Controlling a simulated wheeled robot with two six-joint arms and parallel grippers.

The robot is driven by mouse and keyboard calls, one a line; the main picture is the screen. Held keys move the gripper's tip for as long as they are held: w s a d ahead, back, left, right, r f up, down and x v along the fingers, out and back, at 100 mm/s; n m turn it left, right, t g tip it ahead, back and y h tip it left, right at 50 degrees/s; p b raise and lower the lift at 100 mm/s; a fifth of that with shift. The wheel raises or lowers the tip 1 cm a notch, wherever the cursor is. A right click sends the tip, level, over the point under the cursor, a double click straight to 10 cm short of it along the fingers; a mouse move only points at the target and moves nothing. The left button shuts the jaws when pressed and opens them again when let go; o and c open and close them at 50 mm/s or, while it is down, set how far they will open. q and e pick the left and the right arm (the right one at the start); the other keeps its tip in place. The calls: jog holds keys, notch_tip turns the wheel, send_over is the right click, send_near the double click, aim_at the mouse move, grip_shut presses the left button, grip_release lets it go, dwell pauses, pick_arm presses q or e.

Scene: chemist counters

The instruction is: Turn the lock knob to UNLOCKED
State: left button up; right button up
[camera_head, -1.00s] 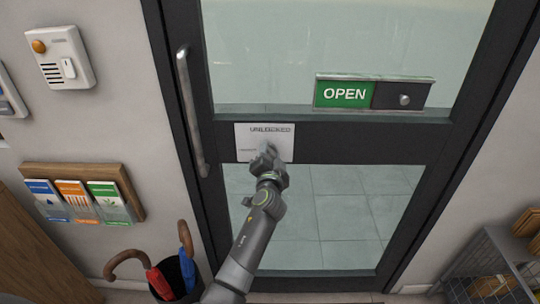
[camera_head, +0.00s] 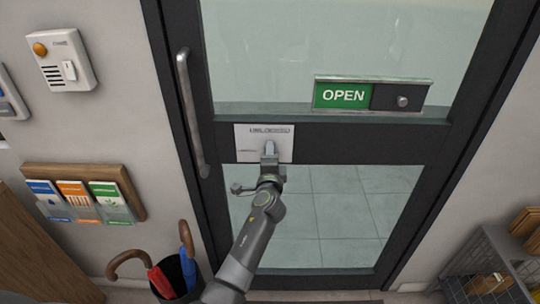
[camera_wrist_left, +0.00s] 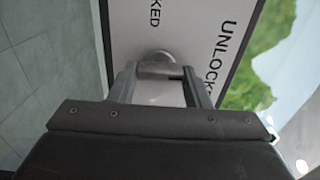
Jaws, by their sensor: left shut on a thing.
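The white lock plate (camera_head: 245,142) sits on the dark middle rail of the glass door, with a dark word along its top edge and a smaller one at its left. My left gripper (camera_head: 269,150) is at the plate's middle, shut on the lock knob, and mostly hides it. In the left wrist view, the round grey knob (camera_wrist_left: 157,56) shows between the fingers of my left gripper (camera_wrist_left: 157,72). UNLOCKED is printed on the plate to the right there, and part of another word ends in KED above the knob. The knob's exact pointing is hidden. My right gripper is not in view.
A vertical metal door handle (camera_head: 190,110) stands left of the plate. A green OPEN slider sign (camera_head: 343,95) is above right. An umbrella stand (camera_head: 177,275) is at the lower left, and a wire rack (camera_head: 500,265) at the lower right.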

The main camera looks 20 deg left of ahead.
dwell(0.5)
pick_arm(q)
jog(key=o, duration=1)
